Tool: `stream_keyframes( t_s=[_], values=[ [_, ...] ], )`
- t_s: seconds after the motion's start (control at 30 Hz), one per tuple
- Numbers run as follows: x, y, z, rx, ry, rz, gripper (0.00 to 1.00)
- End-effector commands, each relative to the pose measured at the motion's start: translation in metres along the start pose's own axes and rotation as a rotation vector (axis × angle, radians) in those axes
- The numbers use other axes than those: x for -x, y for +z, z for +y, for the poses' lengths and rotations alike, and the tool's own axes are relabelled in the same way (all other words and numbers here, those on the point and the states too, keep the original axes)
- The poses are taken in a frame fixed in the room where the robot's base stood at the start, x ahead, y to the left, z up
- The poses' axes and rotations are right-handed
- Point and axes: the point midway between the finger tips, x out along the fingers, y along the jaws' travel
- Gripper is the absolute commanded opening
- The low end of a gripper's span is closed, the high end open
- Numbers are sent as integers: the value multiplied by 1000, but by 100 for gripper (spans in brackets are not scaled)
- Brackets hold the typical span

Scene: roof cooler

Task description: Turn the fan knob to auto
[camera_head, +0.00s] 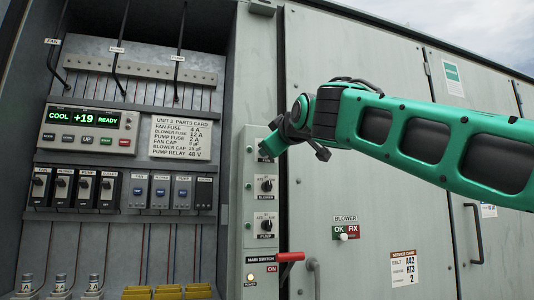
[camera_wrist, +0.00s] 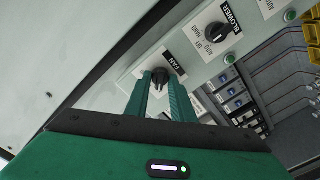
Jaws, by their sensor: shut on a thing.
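The fan knob (camera_wrist: 160,75) is a small black rotary knob beside the FAN label in the wrist view. My gripper (camera_wrist: 160,84) is shut on it, one green finger on each side. The fingers hide the marks around this knob, so I cannot tell its setting. In the head view my gripper (camera_head: 268,150) is at the top of the grey knob panel (camera_head: 248,215) and covers the fan knob. The arm reaches in from the right.
The blower knob (camera_head: 267,185) and pump knob (camera_head: 267,225) sit below on the same panel. A red main switch handle (camera_head: 290,257) sticks out lower down. Left is an open cabinet with a display (camera_head: 83,118) reading COOL +19 READY. Grey doors (camera_head: 350,200) stand right.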

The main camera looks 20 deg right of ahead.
Motion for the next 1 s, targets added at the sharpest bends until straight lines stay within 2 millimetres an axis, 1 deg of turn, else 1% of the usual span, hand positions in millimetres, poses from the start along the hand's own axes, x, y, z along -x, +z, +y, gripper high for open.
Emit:
stream_keyframes(
  t_s=[0.3,0.8,0.83,0.87,0.9,1.0],
  values=[
    [0,0,-2,108,-4,1,0],
    [0,-1,-3,124,-6,2,0],
    [0,-1,-3,124,-6,2,29],
    [0,-1,-3,124,-5,2,36],
    [0,-1,-3,124,-5,2,39],
    [0,-1,-3,123,-4,1,39]
  ],
)
